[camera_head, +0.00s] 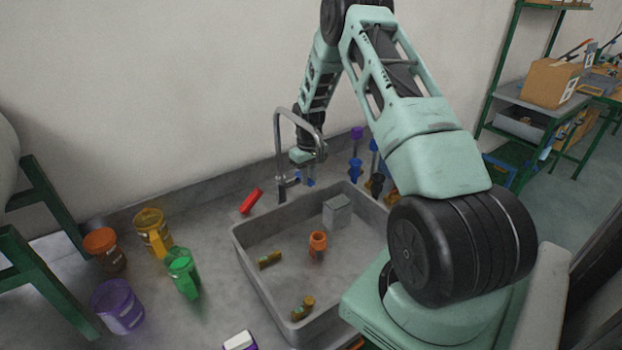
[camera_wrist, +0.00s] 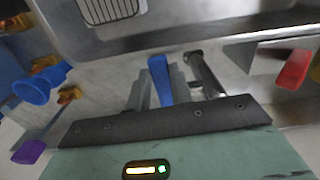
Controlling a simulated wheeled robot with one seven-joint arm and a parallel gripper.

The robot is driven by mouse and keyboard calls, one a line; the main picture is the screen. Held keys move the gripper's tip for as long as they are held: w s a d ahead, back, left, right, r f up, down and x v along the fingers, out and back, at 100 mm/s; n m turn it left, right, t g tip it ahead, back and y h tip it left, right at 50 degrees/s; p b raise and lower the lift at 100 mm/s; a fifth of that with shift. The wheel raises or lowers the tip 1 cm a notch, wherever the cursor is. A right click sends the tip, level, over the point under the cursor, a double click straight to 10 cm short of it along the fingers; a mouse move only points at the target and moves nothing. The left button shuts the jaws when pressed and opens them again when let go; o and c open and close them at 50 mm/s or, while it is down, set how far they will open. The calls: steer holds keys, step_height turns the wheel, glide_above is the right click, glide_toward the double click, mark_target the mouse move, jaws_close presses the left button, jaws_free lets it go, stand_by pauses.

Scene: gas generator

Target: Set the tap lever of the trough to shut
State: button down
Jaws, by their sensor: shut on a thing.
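The grey trough (camera_head: 245,262) is set in the bench, with a curved metal tap (camera_head: 279,140) at its back edge. A blue tap lever (camera_wrist: 158,80) stands beside the tap's metal pipe (camera_wrist: 207,75) in the wrist view. My gripper (camera_wrist: 160,88) is shut on this lever, with a grey finger on each side of it. In the head view my gripper (camera_head: 308,164) is behind the tap spout and mostly hidden, with a little of the blue lever (camera_head: 310,181) below it. The trough's rim (camera_wrist: 200,42) crosses the top of the wrist view.
An orange cup (camera_head: 318,242) and a grey block (camera_head: 337,210) are in the trough. A red object (camera_head: 251,201) lies left of the tap. Blue funnel-like items (camera_head: 355,170) stand to the right. Orange, yellow, green and purple vessels (camera_head: 118,305) stand on the left.

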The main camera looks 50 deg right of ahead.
steer(key=shift+a+m, duration=0.2)
steer(key=shift+m, duration=0.2)
steer(key=c, duration=1.2)
jaws_free()
steer(key=shift+c, duration=0.2)
steer(key=shift+r, duration=0.1)
step_height(320, 180, up, 17)
steer(key=b, duration=0.5)
steer(key=shift+r, duration=0.15)
